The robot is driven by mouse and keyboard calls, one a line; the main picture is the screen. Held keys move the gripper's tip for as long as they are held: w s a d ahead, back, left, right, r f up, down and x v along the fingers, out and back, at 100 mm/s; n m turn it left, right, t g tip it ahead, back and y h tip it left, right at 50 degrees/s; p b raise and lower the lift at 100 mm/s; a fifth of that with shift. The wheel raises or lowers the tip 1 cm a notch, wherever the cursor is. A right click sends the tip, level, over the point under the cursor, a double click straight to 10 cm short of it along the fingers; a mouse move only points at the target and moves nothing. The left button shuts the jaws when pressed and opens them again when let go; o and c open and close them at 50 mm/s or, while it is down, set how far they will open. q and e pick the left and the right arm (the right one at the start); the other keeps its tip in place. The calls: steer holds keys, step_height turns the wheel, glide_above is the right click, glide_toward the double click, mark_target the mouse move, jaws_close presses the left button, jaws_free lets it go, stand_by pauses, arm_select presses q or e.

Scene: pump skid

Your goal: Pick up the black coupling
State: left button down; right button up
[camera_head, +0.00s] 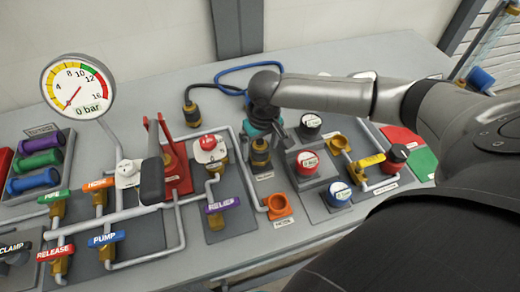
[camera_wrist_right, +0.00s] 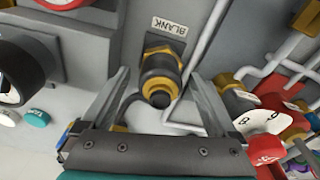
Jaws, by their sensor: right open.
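A black coupling with brass-coloured parts (camera_head: 260,151) stands on a grey plate near the middle of the bench in the head view. In the right wrist view the black coupling (camera_wrist_right: 160,80) sits in front of a label reading BLANK. My right gripper (camera_wrist_right: 160,92) is open, with one finger on each side of the coupling and gaps visible. In the head view my right gripper (camera_head: 274,128) is close above and behind the coupling, its fingers partly hidden. My left gripper is not in view.
A black hose end with a brass tip (camera_head: 192,112) joins a blue hose (camera_head: 235,70) behind. A red-framed lever (camera_head: 176,165) and a red-capped valve (camera_head: 210,148) stand left. Red (camera_head: 307,163) and blue (camera_head: 339,194) knobs stand right. An orange socket (camera_head: 279,206) is in front.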

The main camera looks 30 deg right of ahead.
steer(key=shift+w+f, duration=0.1)
steer(key=shift+f, duration=0.35)
steer(key=shift+r, duration=0.1)
jaws_close()
stand_by(0.4)
